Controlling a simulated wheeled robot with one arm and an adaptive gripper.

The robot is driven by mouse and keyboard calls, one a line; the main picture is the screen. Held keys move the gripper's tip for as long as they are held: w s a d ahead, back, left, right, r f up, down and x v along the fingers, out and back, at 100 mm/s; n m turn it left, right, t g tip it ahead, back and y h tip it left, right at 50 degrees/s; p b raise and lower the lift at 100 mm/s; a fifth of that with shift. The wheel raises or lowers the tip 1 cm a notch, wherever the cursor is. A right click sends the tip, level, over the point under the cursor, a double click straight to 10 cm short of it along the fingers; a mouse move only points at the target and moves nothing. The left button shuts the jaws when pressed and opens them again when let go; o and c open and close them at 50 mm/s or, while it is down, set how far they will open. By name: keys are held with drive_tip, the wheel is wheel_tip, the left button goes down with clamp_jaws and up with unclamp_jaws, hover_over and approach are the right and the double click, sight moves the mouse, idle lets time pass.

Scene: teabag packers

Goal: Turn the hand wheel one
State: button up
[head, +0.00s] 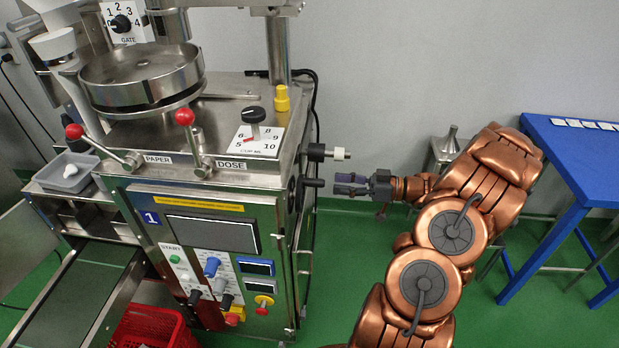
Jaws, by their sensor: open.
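Machine 1 (205,205) stands at the left, with a blue "1" label on its front. On its right side is a dark hand wheel (298,194), seen nearly edge-on. Its dark crank handle (315,183) sticks out to the right. My gripper (337,184) is just right of the handle, fingers pointing left toward it. The fingers are open, one above the other, with a gap between them. Nothing shows between them. A small gap seems to separate the fingertips from the handle's end; contact is hard to tell at this size.
A metal shaft with a white knob (339,153) juts out just above my gripper. A metal stand (445,148) with a funnel-like piece is behind my arm. A blue table (575,155) stands at the right. A red crate (150,328) is at the lower left. Green floor is open below my gripper.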

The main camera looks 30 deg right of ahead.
sight(318, 180)
drive_tip(key=p+x, duration=0.2)
drive_tip(key=x, duration=0.4)
drive_tip(key=shift+w+a+r, duration=0.1)
drive_tip(key=shift+a, duration=0.2)
drive_tip(key=shift+w+a, duration=0.45)
drive_tip(key=shift+a, duration=0.05)
drive_tip(key=shift+c, duration=0.2)
clamp_jaws()
